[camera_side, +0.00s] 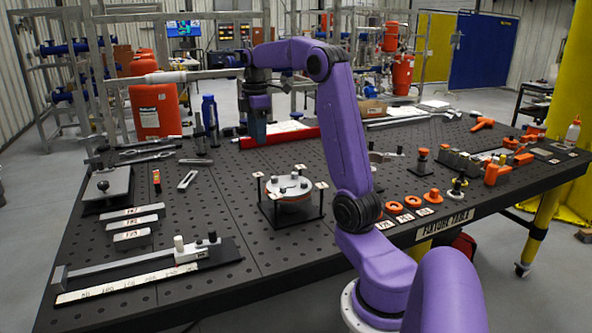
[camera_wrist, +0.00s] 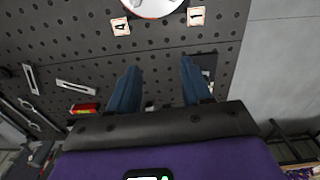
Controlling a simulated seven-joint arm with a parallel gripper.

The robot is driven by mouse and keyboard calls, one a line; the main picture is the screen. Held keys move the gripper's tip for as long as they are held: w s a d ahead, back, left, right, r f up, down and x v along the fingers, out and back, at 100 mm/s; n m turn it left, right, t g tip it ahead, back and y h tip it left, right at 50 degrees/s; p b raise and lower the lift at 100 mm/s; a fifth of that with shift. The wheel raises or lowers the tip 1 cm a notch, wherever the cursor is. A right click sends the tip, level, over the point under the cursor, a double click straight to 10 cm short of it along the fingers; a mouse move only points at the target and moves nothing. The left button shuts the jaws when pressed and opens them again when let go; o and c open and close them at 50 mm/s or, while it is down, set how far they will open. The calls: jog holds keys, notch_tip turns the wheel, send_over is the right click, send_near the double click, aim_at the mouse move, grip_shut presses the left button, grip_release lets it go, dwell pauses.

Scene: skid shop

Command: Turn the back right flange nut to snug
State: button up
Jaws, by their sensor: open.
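The flange (camera_side: 294,195), a pale disc with an orange-red edge, sits on a black stand near the table's middle in the side view. Grey nuts stand on its top; they are too small to tell how tight each one is. White tags on posts surround it. In the wrist view only the near rim of the flange (camera_wrist: 153,12) shows at the top edge, with tags reading 4 and 1. My gripper (camera_side: 258,134) is above the table, behind and left of the flange, apart from it. In the wrist view its blue fingers (camera_wrist: 160,68) are spread and empty.
The perforated table (camera_side: 235,225) is clear around the stand. A red bar (camera_side: 290,137) lies behind the flange, near my gripper. A slide gauge (camera_side: 140,268) lies front left. Orange parts (camera_side: 411,201) line the right front edge. A blue bottle (camera_side: 210,113) stands at the back left.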

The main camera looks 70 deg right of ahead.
jog(key=r, duration=0.2)
send_over(295, 176)
jog(key=d, duration=0.1)
jog(key=shift+m, duration=0.3)
jog(key=f, duration=1.8)
jog(key=shift+w+d, duration=0.1)
jog(key=shift+d, duration=0.1)
grip_shut()
